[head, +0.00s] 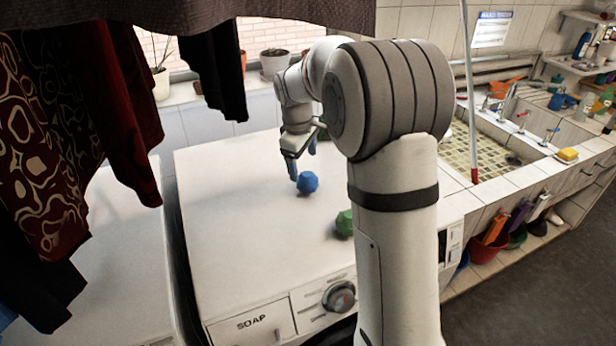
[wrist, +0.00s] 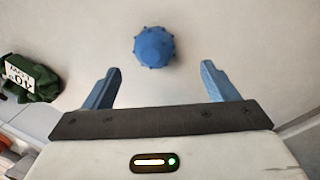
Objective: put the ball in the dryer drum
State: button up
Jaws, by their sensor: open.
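A blue, faceted ball (head: 307,182) lies on the white top of the machine with the SOAP drawer. My gripper (head: 302,163) is low over this top, just behind the ball. In the wrist view the ball (wrist: 154,46) lies beyond the fingertips, roughly centred between the two blue fingers. The gripper (wrist: 160,67) is open and empty, its fingers wide apart and not touching the ball. The machine's front shows only in part, with a dark curved edge (head: 338,333) at the bottom. The inside of the drum is hidden.
A green object (head: 344,223) sits on the top, partly hidden by my arm. A green object with a white label (wrist: 28,84) lies left in the wrist view. Dark clothes (head: 60,150) hang at left. A tiled sink (head: 470,150) is at right.

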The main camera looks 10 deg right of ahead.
aim_at(305, 175)
jog(key=shift+w+d+f, duration=0.15)
jog(key=shift+w+f, duration=0.25)
jog(key=shift+w, duration=0.2)
jog(key=f, duration=0.2)
jog(key=f+p, duration=0.1)
jog(key=f, duration=0.2)
jog(key=d+f+p, duration=0.1)
jog(key=f, duration=0.1)
jog(key=shift+w+f, duration=0.2)
jog(key=shift+w, duration=0.15)
jog(key=shift+c, duration=0.6)
jog(key=shift+r, duration=0.1)
jog(key=c, duration=1)
